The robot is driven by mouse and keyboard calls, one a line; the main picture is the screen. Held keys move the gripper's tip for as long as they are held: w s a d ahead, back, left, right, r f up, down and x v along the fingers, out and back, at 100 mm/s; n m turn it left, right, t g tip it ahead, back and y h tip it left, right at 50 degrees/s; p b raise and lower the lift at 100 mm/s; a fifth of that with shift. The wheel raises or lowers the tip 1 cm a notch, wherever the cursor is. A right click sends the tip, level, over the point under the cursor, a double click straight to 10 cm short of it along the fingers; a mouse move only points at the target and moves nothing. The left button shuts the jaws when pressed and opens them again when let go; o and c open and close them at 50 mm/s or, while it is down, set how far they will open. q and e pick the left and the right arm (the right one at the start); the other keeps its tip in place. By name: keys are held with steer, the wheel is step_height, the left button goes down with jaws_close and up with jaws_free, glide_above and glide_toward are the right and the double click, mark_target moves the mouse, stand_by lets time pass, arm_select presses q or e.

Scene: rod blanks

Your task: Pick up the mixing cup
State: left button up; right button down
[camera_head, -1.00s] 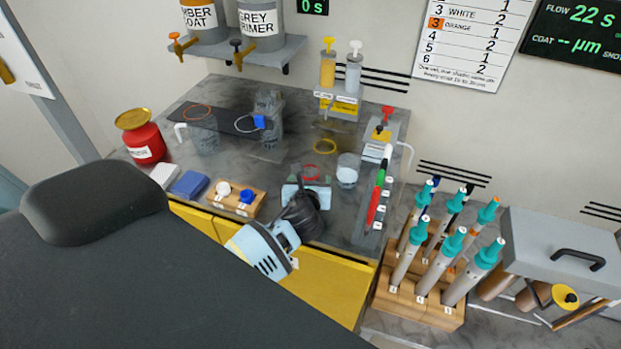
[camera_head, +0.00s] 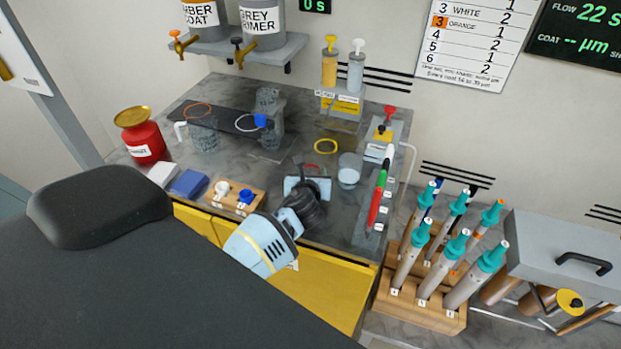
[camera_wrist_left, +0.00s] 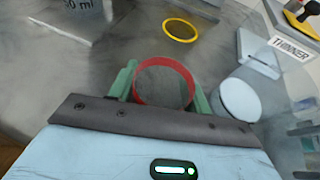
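The mixing cup seems to be the clear cup with a red rim (camera_wrist_left: 164,104), seen from above in the left wrist view. Its red rim also shows in the head view (camera_head: 321,168), partly hidden by my gripper. My left gripper (camera_wrist_left: 164,88) has a green finger on either side of the cup. Both fingers look very close to the rim, but I cannot tell whether they press on it. In the head view my left gripper (camera_head: 308,186) is low over the bench, near its front edge. My right gripper is not in view.
A whitish cup (camera_head: 349,170) stands just right of the gripper. A yellow ring (camera_head: 325,146) lies behind it. Pens (camera_head: 378,195) lie on a rack to the right. A small wooden block (camera_head: 238,198) with white and blue knobs is at left. Clear beakers (camera_head: 203,138) stand farther back.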

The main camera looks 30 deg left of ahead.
arm_select(q)
steer(key=shift+c, duration=0.8)
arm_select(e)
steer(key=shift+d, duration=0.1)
